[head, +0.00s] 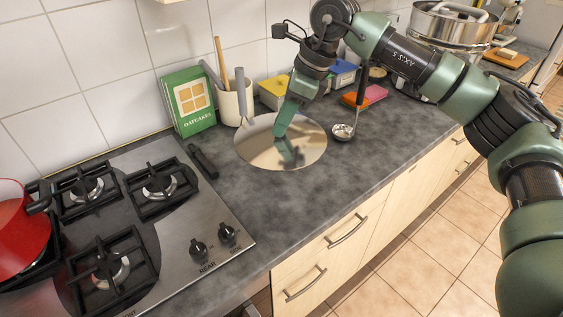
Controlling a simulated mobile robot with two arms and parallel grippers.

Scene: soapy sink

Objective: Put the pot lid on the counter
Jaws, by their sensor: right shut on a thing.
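The pot lid is a round, shiny steel disc (256,150) over the dark counter (235,196), between the hob and the ladle. It looks level. I cannot tell whether its rim touches the counter or sits just above it. My right gripper (282,130) points down onto the middle of the lid and is shut on it. The gripper hides the grip point, and its green finger is mirrored in the lid. My left gripper is out of view.
A gas hob (205,205) with a red pot (20,235) is at left. An oatcakes box (188,103) and utensil crock (232,106) stand behind the lid. A steel pot (440,28) stands farther right. The front counter is clear.

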